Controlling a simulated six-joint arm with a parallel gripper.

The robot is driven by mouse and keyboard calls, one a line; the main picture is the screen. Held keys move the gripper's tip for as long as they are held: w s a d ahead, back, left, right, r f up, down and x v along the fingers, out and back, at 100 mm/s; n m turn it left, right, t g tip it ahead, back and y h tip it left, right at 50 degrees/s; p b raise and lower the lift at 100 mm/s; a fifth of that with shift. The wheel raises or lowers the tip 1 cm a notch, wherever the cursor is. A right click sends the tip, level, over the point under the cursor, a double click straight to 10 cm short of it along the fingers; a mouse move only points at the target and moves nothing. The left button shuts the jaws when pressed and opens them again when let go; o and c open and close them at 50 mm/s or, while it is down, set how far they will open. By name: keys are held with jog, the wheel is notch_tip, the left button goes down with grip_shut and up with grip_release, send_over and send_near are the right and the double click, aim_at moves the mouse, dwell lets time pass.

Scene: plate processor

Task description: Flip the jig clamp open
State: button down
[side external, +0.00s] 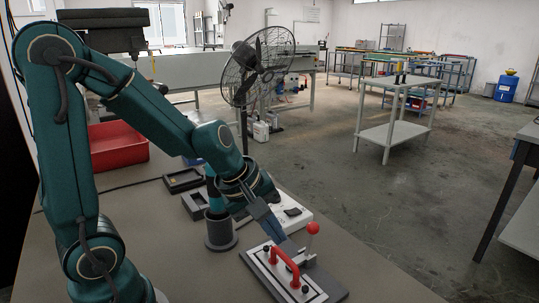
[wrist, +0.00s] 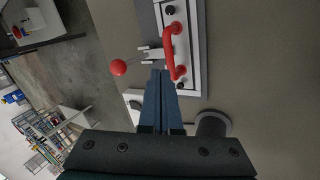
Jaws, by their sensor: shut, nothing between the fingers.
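The jig (side external: 262,260) is a pale plate on a dark base near the table's front edge, with a red bow handle (side external: 284,262) and black knobs. The jig clamp (wrist: 152,53) is a metal piece beside the handle. Its lever ends in a red ball (side external: 313,228), standing above the plate in the side view; the ball (wrist: 118,67) is left of the clamp in the wrist view. My gripper (side external: 281,236) points down at the jig, its fingers together and empty. In the wrist view the fingertips (wrist: 160,73) appear just below the clamp; contact cannot be told.
A white box with a black knob (side external: 293,211) stands behind the jig. A dark round post base (side external: 220,236) is left of my gripper. Dark trays (side external: 183,180) and a red bin (side external: 118,147) lie farther back. Bare table (side external: 210,280) lies left of the jig.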

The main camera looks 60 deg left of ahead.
aim_at(308, 225)
jog(key=shift+w+f, duration=0.2)
jog(key=shift+f, duration=0.5)
jog(key=shift+w+d+r, duration=0.1)
jog(key=shift+w+r, duration=0.05)
jog(key=shift+w, duration=0.5)
jog(key=shift+w+d+r, duration=0.15)
jog(key=shift+w, duration=0.5)
jog(key=shift+w+d+r, duration=0.1)
jog(key=shift+w+r, duration=0.05)
jog(key=shift+w, duration=0.5)
jog(key=shift+w+r+g, duration=0.15)
jog(key=shift+w+g, duration=0.4)
jog(key=shift+g, duration=0.15)
jog(key=shift+w+g, duration=0.8)
jog(key=shift+g, duration=0.2)
jog(key=shift+w, duration=0.55)
jog(key=shift+w+f, duration=0.35)
jog(key=shift+w, duration=0.45)
jog(key=shift+w+f, duration=0.4)
jog(key=shift+w, duration=0.35)
jog(key=shift+w+f, duration=0.35)
jog(key=shift+w, duration=0.45)
jog(key=shift+w+f, duration=0.2)
jog(key=shift+f, duration=0.05)
